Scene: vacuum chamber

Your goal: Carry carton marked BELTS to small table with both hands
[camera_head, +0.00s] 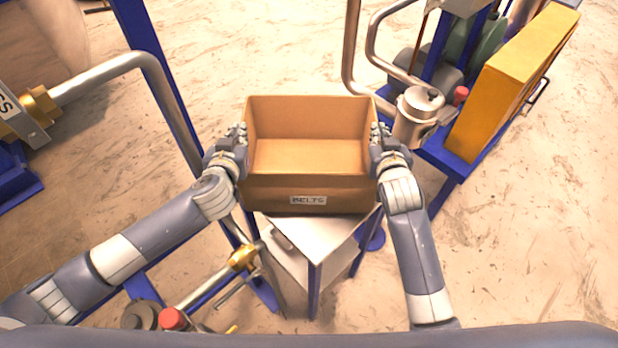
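The open, empty brown carton (265,192) has a label reading BELTS on its near wall and sits in the middle of the head view. My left gripper (240,136) is at the carton's left wall and my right gripper (378,136) is at its right wall. Both look to be on the side rims, but the fingers are small and partly hidden, so their closure is unclear. The small table (312,240), with a pale top and blue legs, shows below and in front of the carton. I cannot tell whether the carton rests on it or is above it.
Blue frame posts and a grey pipe (110,75) stand at the left. Blue-framed equipment with a metal canister (418,112) and a yellow box (510,80) stands close at the right. A valve with a brass fitting (242,257) is low, left of the table. Floor at far right is clear.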

